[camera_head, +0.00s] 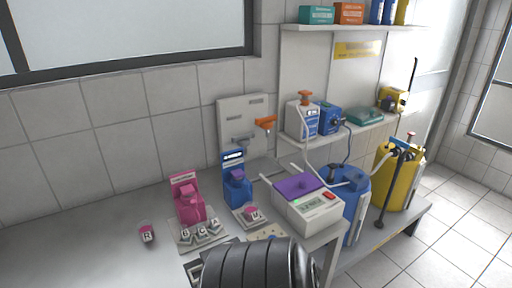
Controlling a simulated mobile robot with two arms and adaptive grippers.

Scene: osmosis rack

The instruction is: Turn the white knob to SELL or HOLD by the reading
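A white device (308,207) with a purple lid (297,186) stands on the counter right of centre. Its front has a small greenish display (311,206) and a red button (329,196); the reading is too small to make out. A white knob and SELL or HOLD marks cannot be made out. A small white plate (239,219) with a pink-topped piece (252,213) lies left of the device. A beige plate with dots (262,235) is partly hidden by a dark ridged part of mine at the bottom centre. No gripper fingers are in view.
A pink holder (187,200), lettered blocks (201,231), a block marked R (147,233) and a blue holder (236,182) stand on the counter. A wall panel (235,112) has grey and orange levers. Blue (353,190) and yellow (412,172) jugs stand right. The counter's left is clear.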

